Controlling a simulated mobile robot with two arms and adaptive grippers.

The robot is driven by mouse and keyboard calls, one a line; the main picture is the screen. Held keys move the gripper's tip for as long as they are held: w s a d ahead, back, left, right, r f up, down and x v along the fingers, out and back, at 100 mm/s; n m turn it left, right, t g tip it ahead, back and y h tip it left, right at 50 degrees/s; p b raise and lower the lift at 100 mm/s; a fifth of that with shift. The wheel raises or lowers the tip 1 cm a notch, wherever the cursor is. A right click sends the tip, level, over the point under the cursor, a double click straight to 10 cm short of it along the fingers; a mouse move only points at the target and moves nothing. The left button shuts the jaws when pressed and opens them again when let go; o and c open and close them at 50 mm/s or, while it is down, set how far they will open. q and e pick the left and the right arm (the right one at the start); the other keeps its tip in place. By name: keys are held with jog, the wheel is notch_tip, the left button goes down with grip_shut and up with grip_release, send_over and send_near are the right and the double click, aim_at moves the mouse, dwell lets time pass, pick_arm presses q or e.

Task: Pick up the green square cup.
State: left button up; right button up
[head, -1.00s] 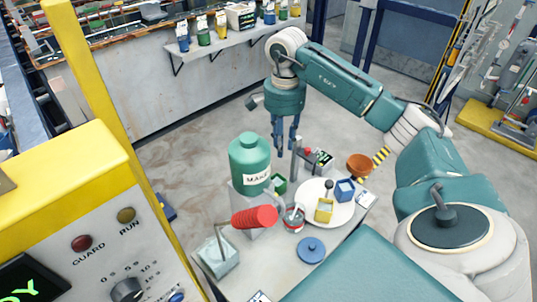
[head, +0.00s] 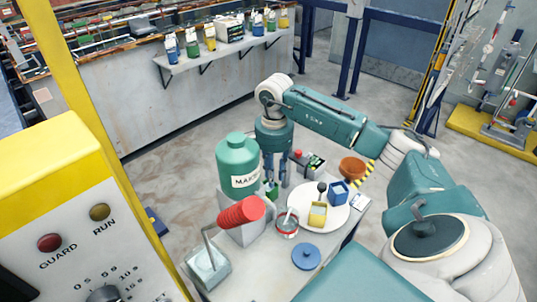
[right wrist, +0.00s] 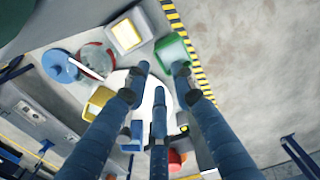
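The green square cup (head: 271,192) stands beside the large green jar, partly covered by my right gripper's fingers in the head view. It also shows in the right wrist view (right wrist: 170,50), with its open top visible, just beyond the fingertips. My right gripper (head: 275,175) points down above the cup. In the right wrist view its three blue fingers (right wrist: 160,76) are spread, with no object held between them. One fingertip overlaps the cup's edge in the picture; I cannot tell whether they touch. My left gripper is not in view.
The green jar (head: 237,158) stands close left of the cup. A white round plate (head: 322,221) holds a yellow cup (head: 317,214) and a blue cup (head: 338,192). A red-rimmed can (head: 287,224), red roller (head: 241,212), blue lid (head: 306,257) and orange-brown bowl (head: 352,167) crowd the table.

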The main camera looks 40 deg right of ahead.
aim_at(274, 189)
jog(key=shift+f+p, duration=0.35)
notch_tip(274, 189, down, 4)
jog(key=shift+s+d+r+p, duration=0.1)
jog(key=shift+r+p, duration=0.15)
jog(key=shift+p, duration=0.8)
jog(key=shift+f, duration=0.5)
grip_shut()
